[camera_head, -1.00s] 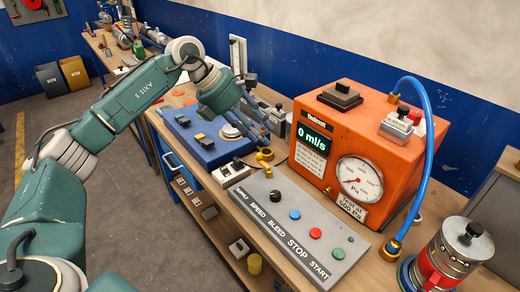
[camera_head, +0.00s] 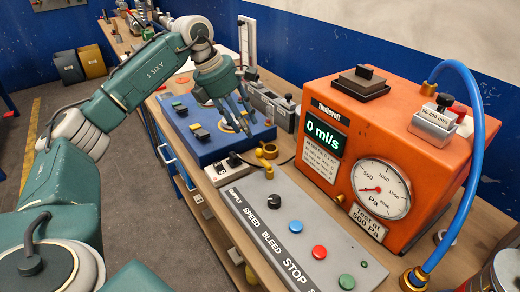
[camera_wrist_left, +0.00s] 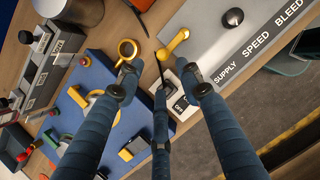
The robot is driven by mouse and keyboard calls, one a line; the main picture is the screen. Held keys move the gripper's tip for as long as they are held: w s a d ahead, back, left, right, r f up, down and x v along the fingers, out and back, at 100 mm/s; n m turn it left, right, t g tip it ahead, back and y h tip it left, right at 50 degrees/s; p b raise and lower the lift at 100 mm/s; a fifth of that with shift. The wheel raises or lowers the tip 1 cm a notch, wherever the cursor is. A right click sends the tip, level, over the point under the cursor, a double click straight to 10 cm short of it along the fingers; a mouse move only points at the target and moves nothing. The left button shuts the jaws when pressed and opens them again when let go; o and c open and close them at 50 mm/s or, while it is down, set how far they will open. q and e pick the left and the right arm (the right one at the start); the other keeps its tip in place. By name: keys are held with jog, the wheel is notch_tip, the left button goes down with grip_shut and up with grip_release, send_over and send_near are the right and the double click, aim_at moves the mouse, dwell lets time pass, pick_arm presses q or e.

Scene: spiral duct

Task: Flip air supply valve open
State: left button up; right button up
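A brass valve (camera_head: 266,153) sits at the far left end of the grey control panel (camera_head: 262,187), by the SUPPLY label. In the left wrist view a yellow lever (camera_wrist_left: 173,44) lies across the panel's end, and a round yellow fitting (camera_wrist_left: 127,50) stands beside it. My left gripper (camera_head: 243,124) hangs over the blue box, up and left of the valve, with its fingers pointing down. In the left wrist view its fingers (camera_wrist_left: 161,86) are spread and empty, just short of the lever in the picture. I cannot tell the gap in depth. My right gripper is not in view.
A white switch box (camera_head: 230,168) stands between the blue box (camera_head: 205,144) and the panel. The orange test unit (camera_head: 390,136) reads 0 ml/s, and its blue hose (camera_head: 476,137) arches at the right. Grey terminal blocks (camera_head: 270,104) stand behind the gripper.

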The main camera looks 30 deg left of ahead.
aim_at(258, 150)
pick_arm(q)
jog(key=p+x, duration=0.2)
jog(key=x, duration=0.7)
jog(key=shift+s+d+f, duration=0.1)
jog(key=shift+d+f, duration=0.15)
jog(key=shift+f, duration=0.1)
grip_shut()
